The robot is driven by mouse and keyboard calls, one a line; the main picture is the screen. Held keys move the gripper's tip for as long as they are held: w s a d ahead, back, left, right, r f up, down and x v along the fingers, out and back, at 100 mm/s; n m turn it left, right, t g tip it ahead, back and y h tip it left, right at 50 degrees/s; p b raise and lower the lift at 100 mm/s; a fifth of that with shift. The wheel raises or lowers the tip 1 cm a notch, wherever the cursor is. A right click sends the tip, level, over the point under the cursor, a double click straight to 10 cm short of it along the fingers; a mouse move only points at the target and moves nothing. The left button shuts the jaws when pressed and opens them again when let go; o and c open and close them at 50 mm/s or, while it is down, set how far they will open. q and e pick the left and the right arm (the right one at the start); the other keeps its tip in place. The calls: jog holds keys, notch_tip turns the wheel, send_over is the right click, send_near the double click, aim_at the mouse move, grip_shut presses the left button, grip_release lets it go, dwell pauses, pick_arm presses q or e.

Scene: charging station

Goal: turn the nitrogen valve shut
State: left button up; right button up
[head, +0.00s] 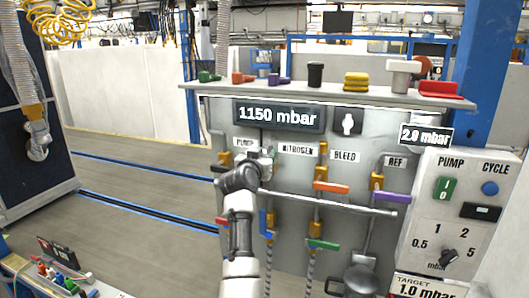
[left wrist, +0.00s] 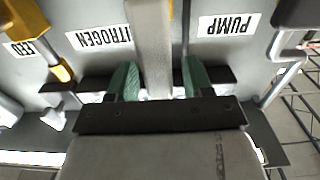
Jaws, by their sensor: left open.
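The grey valve panel (head: 290,215) carries the labels PUMP, NITROGEN (head: 297,150), BLEED and REF. My left gripper (head: 264,157) is at the panel, beside the NITROGEN label on its PUMP side. My arm hides part of the panel, and I cannot make out the nitrogen valve's handle in the head view. In the left wrist view, which is upside down, the green fingertips (left wrist: 160,82) are apart. A grey bar (left wrist: 149,45) runs between them; I cannot tell whether they touch it. The NITROGEN label (left wrist: 100,38) and PUMP label (left wrist: 223,25) lie on either side. My right gripper is out of view.
An orange handle (head: 331,187) is under BLEED and a purple handle (head: 392,196) under REF. Blue (head: 263,222) and green (head: 323,244) handles sit lower. The display (head: 278,116) reads 1150 mbar. A control box (head: 458,215) stands at right. Open floor lies left.

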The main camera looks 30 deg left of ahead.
pick_arm(q)
jog(key=shift+w+a, duration=0.1)
jog(key=shift+w, duration=0.45)
jog(key=shift+c, duration=0.3)
grip_shut()
